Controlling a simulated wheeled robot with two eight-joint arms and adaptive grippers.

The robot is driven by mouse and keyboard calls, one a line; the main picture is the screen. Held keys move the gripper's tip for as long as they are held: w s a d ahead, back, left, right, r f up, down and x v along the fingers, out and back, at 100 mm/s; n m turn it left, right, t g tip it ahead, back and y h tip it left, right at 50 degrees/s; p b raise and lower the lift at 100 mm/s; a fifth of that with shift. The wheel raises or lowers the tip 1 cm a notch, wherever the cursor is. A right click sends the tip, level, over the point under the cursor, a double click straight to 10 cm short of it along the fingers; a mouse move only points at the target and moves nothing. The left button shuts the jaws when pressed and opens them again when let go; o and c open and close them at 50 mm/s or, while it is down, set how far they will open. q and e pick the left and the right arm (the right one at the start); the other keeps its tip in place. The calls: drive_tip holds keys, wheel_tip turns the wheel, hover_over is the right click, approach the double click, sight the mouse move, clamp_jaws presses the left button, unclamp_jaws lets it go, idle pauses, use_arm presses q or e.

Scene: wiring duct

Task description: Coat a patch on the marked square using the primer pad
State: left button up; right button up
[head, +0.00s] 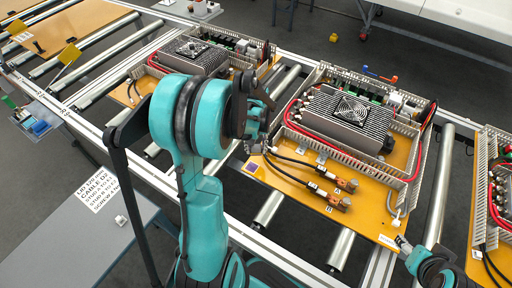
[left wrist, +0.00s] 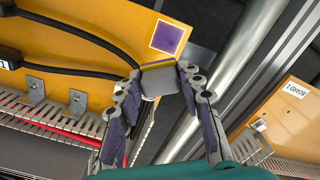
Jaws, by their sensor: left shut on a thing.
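The marked square (head: 251,167) is a purple patch with a white border at the near left corner of the middle yellow board. It also shows in the left wrist view (left wrist: 167,38). In the head view my left gripper (head: 254,142) hides the pad. My right gripper (head: 402,244) is small at the lower right, its jaws unclear.
The middle board (head: 375,222) carries a finned heatsink unit (head: 345,115), slotted ducts and black cables with connectors (head: 335,200) right of the square. Metal rollers (head: 342,248) lie beneath. Other boards stand left and right. A grey bench (head: 60,235) is at the lower left.

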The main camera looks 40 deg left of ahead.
use_arm(q)
drive_tip(key=shift+r, duration=0.1)
drive_tip(key=shift+r+p, duration=1.15)
drive_tip(key=shift+r, duration=0.3)
